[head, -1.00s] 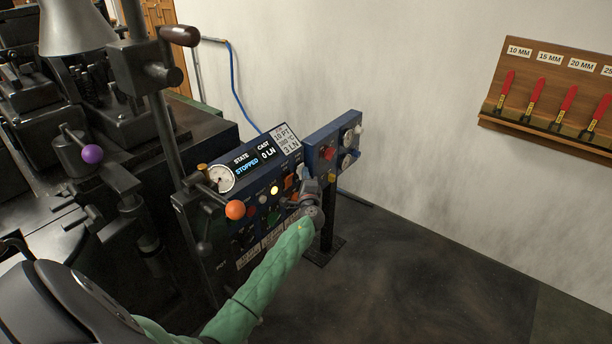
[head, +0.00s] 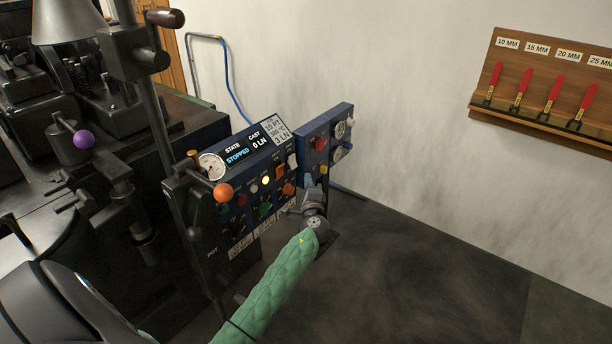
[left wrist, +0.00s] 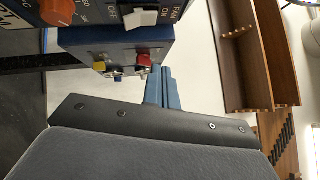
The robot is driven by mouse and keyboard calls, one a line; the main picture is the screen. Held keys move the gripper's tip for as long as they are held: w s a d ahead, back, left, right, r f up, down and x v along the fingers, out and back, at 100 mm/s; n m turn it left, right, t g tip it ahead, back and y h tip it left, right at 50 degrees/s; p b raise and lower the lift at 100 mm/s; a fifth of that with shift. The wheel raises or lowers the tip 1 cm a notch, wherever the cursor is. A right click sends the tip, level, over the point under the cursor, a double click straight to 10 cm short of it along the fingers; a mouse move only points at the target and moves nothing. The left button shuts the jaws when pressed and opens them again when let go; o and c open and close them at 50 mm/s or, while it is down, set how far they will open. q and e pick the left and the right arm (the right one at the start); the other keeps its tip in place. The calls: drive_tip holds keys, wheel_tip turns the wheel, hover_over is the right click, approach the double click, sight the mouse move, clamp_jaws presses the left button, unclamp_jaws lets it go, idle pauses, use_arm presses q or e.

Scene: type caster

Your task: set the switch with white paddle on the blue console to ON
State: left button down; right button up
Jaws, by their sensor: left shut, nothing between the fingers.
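The blue console (head: 240,222) carries a display reading STOPPED, a gauge, and several knobs and buttons. The switch with the white paddle (head: 292,161) is near the console's upper right end. My right gripper is not in view.
A second blue box (head: 325,130) with a red button (head: 320,144) and dials stands right of the console. An orange ball-ended lever (head: 223,192) stands in front of the console's left part. A rack (head: 545,90) of red-handled tools hangs on the wall. Floor at right is clear.

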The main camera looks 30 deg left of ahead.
use_arm(q)
drive_tip(key=shift+r+v, duration=0.2)
drive_tip(key=shift+v, duration=0.95)
